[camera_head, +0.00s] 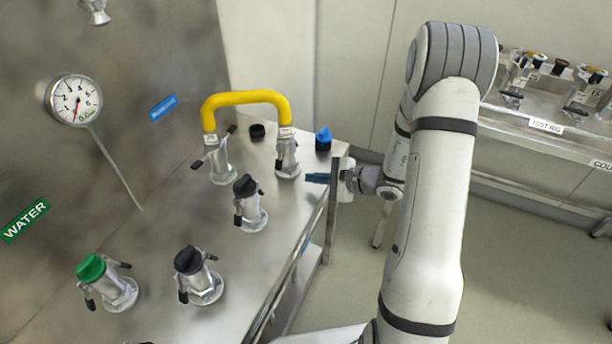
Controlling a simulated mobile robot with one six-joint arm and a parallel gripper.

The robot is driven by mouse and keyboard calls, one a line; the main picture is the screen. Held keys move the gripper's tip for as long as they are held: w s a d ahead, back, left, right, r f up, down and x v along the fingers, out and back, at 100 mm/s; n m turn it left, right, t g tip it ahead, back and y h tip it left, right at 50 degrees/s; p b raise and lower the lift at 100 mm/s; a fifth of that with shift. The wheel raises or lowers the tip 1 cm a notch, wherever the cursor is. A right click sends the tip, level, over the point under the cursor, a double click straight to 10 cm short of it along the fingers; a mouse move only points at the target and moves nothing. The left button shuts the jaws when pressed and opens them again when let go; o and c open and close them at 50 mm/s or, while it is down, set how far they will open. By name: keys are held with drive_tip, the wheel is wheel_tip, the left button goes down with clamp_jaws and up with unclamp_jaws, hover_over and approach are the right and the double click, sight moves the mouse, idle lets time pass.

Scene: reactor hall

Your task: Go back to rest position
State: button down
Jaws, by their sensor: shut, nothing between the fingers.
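My gripper (318,178) has blue fingertips pointing left. It is shut and empty, near the right edge of the steel bench (245,270), to the right of the yellow hose's right-hand fitting. My white arm (430,200) is bent and stands across the right middle of the view. The wrist is partly seen beside the upper arm.
A yellow hose (245,97) arches between two metal fittings on the bench. Fittings with black caps (245,186) and a green cap (90,267) stand in front. A blue cap (323,138) is close behind my gripper. A test rig table (545,125) is at right.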

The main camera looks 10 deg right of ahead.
drive_tip(key=shift+s+d, duration=0.2)
drive_tip(key=shift+d, duration=0.1)
